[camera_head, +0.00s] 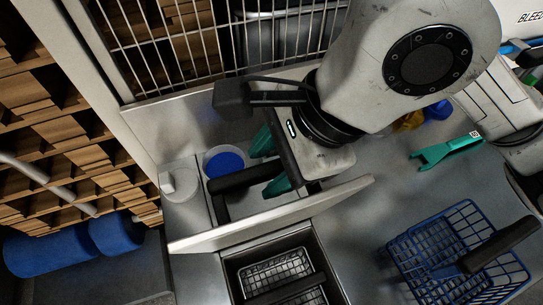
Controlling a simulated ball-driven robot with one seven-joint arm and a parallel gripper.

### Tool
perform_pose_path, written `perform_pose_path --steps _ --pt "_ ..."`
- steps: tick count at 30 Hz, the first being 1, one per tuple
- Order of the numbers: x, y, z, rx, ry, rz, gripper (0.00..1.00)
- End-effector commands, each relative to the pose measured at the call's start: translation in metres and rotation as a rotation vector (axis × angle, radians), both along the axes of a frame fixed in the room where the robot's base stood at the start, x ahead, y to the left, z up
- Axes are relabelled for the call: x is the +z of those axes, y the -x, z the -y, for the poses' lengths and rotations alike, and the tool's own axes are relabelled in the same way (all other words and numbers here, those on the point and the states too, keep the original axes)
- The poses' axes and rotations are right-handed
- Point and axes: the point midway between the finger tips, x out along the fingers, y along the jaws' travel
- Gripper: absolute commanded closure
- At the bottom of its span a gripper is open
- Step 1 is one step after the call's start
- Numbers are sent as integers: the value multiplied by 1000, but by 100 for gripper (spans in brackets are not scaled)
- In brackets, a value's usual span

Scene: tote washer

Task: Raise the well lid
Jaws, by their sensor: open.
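A pale flat panel (270,216), which looks like the well lid, stands tilted up beside an open dark well (233,268); a wire basket (277,272) sits inside the well. My gripper (269,163) is behind the panel in the picture, with its teal fingers apart. A black bent bar (238,181) runs by the fingers; I cannot tell whether they touch it or what it is fixed to. My arm hides part of the area behind the panel.
A blue wire basket (425,255) with a black handle stands at the lower right. A teal tool (445,152) lies on the grey counter. A white cup with blue contents (225,163) and a white round container (180,184) stand left. A wire grille (200,45) is at the back.

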Motion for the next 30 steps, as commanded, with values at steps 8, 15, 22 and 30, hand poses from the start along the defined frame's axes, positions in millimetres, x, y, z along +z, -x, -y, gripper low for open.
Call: perform_pose_path --steps 8,15,22,30 --pt "-1 0 0 0 0 0 53" --pt "0 0 0 0 0 0 76" --pt "0 0 0 -1 0 0 98" --pt "0 0 0 -1 0 0 100"
